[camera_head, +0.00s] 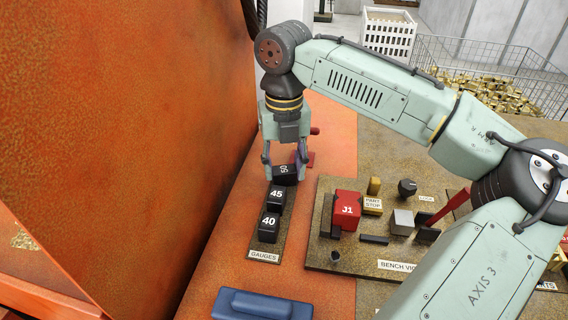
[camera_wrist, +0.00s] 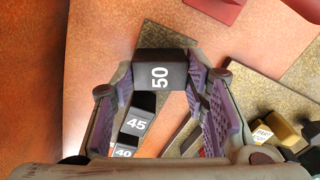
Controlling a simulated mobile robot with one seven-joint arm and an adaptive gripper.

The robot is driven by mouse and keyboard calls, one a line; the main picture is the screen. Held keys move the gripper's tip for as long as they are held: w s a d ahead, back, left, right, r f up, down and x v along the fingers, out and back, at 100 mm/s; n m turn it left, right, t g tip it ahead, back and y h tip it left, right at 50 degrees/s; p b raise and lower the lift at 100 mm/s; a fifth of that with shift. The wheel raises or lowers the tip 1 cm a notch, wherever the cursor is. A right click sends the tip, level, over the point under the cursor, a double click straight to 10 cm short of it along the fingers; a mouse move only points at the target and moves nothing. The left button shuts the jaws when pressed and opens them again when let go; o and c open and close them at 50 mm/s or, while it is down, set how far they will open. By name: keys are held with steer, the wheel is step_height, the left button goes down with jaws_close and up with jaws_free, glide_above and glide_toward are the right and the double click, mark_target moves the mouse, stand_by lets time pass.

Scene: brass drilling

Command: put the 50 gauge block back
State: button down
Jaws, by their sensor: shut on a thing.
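The 50 gauge block (camera_head: 285,173) is a black block with a white "50" on it. My gripper (camera_head: 284,160) is shut on it, above the far end of the gauges strip (camera_head: 266,247). In the wrist view the 50 block (camera_wrist: 160,76) sits between my two purple-padded fingers. The 45 block (camera_head: 276,195) and the 40 block (camera_head: 269,224) stand in a row on the strip, nearer the camera. They also show below the held block in the wrist view. I cannot tell whether the held block touches the strip.
A bench vise board (camera_head: 335,258) with a red J1 block (camera_head: 346,212) and several small parts lies to the right. A blue bar-shaped thing (camera_head: 258,305) lies in front. A large orange panel (camera_head: 130,130) rises close on the left. A wire basket (camera_head: 500,85) of brass pieces stands behind.

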mark_target(284, 169)
steer(key=c, duration=0.9)
jaws_free()
steer(key=shift+f, duration=0.1)
steer(key=shift+c, duration=0.2)
step_height(284, 169, up, 12)
